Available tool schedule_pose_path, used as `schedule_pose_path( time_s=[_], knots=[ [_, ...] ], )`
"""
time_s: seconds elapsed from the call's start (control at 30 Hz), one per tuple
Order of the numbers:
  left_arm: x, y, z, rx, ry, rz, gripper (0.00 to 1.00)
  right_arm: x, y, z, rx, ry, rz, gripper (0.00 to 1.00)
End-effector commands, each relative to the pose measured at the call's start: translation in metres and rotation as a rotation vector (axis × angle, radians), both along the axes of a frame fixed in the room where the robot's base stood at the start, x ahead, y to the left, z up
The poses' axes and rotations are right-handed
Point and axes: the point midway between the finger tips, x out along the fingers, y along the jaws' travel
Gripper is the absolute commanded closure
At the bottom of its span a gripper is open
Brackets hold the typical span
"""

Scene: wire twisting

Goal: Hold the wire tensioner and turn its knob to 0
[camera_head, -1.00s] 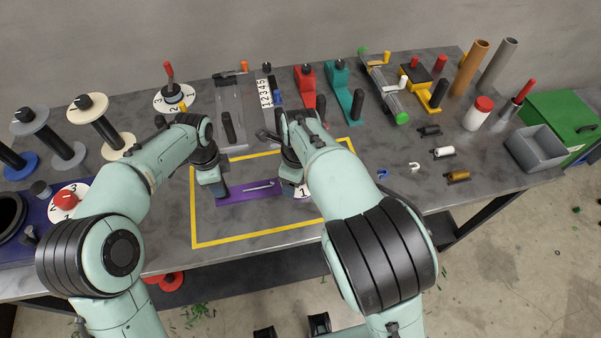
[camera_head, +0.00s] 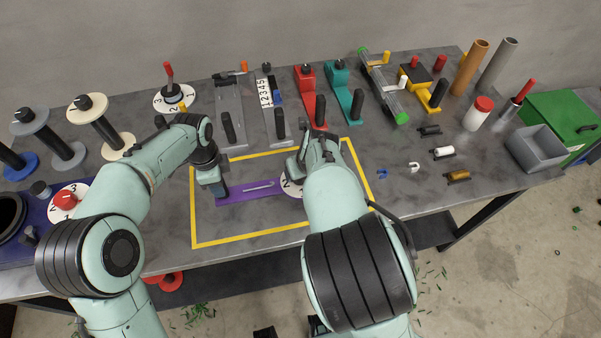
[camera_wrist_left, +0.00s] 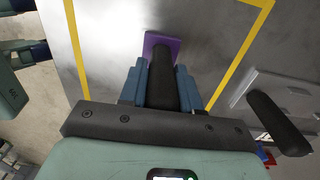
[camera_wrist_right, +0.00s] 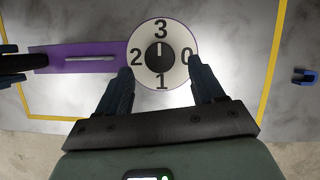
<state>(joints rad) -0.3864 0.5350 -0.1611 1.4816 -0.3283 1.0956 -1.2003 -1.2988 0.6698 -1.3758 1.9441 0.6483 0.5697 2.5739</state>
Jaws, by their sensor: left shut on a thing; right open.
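The wire tensioner is a purple plate (camera_head: 238,198) with a black handle at its left end and a white numbered dial (camera_head: 288,187) at its right end. My left gripper (camera_head: 218,190) is shut on the handle (camera_wrist_left: 162,88). In the right wrist view the dial (camera_wrist_right: 140,76) reads 3 at the top, 0 right, 1 bottom and 2 left. Its black knob (camera_wrist_right: 160,57) has a white mark pointing at the 3. My right gripper (camera_wrist_right: 159,78) is open above the dial, a finger on each side, apart from the knob. The head view hides the knob.
A yellow outline (camera_head: 250,237) frames the tensioner on the grey table. Several tools with upright handles, including a red one (camera_head: 309,92) and a teal one (camera_head: 345,92), stand behind it. Blue (camera_head: 382,174) and white (camera_head: 414,167) clips lie to the right. The outline's front area is clear.

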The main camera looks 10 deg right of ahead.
Motion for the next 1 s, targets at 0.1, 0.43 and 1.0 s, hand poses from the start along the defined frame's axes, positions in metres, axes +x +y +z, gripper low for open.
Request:
schedule_pose_path(
  time_s=[0.1,0.43,1.0],
  knots=[
    [0.0,0.0,0.001,-0.001,-0.002,0.0,1.0,0.008,0.0,-0.019,-0.001,0.002,-0.003,0.32],
    [0.0,0.0,0.001,-0.001,-0.001,0.0,1.0,0.016,0.003,-0.039,-0.001,-0.001,0.002,0.32],
    [0.0,0.0,0.001,-0.001,-0.001,0.0,1.0,0.016,0.003,-0.039,0.0,0.0,0.005,0.89]
  ],
)
